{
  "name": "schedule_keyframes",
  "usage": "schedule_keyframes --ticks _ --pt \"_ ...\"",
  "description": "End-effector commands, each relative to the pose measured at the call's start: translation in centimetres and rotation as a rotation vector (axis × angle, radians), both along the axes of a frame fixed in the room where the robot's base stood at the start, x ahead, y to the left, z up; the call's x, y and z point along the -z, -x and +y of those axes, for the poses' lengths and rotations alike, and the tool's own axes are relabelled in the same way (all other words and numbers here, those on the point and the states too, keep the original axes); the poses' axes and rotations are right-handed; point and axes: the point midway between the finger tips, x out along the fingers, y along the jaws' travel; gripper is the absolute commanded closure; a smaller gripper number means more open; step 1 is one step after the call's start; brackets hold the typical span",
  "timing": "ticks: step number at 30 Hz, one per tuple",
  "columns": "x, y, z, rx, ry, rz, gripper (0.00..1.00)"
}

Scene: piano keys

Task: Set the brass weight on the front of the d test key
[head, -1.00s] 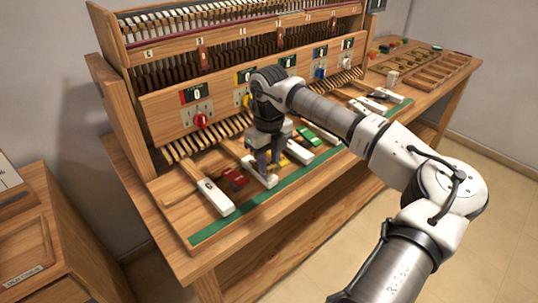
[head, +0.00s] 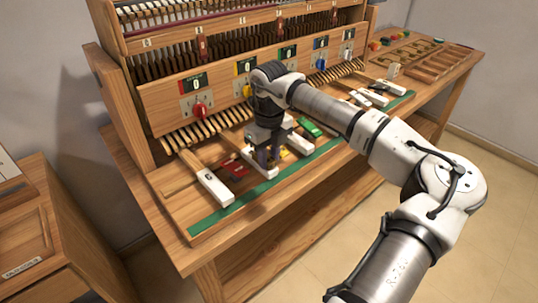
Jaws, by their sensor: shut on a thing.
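My gripper (head: 266,157) points down at the front of the second white-fronted test key from the left (head: 265,170), which I take to be the d key. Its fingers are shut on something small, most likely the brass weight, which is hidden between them. I cannot tell whether it touches the key. The key's letter is too small or covered to read.
The leftmost test key (head: 214,188) lies to the left, with a red block (head: 235,167) between it and my gripper. A green block (head: 309,128) and another white-fronted key (head: 299,143) are close on the right. A green strip (head: 250,193) runs along the front edge.

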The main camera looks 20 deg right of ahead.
Motion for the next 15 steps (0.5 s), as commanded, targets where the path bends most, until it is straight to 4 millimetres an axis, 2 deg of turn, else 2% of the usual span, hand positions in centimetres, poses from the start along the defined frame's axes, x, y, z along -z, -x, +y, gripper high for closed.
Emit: schedule_keyframes --ticks 15 --pt "0.85 0.00 0.00 0.000 0.000 0.000 0.95"
